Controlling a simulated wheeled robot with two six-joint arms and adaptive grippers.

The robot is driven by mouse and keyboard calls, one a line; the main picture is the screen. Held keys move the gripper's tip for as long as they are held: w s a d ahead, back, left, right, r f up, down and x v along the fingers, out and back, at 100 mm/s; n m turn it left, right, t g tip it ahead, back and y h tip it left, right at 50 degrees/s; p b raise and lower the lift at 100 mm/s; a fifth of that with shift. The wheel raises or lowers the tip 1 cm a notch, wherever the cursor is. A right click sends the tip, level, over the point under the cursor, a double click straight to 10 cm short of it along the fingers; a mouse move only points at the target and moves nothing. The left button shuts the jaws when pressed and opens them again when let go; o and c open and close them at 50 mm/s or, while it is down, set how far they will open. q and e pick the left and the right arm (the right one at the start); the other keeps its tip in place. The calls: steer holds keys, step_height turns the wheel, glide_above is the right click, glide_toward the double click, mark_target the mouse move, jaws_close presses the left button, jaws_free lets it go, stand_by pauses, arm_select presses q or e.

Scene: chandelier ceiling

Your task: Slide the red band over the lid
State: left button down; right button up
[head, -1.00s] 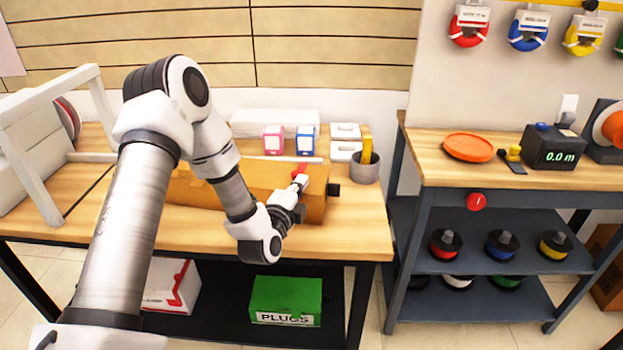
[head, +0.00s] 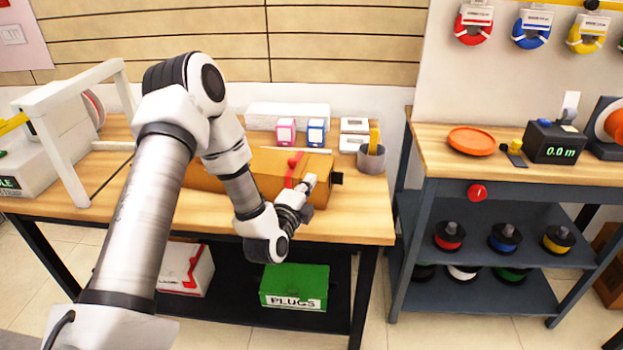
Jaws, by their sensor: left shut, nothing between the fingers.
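An orange-brown case (head: 205,177) lies lengthwise on the wooden bench, with a lid on top. A red band (head: 289,172) runs across the top of the case towards its right end, with a small red raised part at its far side. My left gripper (head: 310,182) is shut and empty. Its tips are just right of the red band, at the case's right end; whether they touch the band or case I cannot tell. My left arm hides part of the case's middle and front. My right gripper is out of view.
A white frame (head: 50,150) is at the left. The bench front right (head: 350,225) is clear. A green PLUGS box (head: 294,287) sits below.

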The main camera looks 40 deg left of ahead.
arm_select(q)
steer(key=s, duration=0.2)
steer(key=s+f, duration=0.1)
steer(key=s, duration=0.2)
steer(key=shift+s+f, duration=0.1)
steer(key=shift+s, duration=0.15)
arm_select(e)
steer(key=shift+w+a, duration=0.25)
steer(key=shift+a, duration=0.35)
arm_select(q)
steer(key=shift+d, duration=0.1)
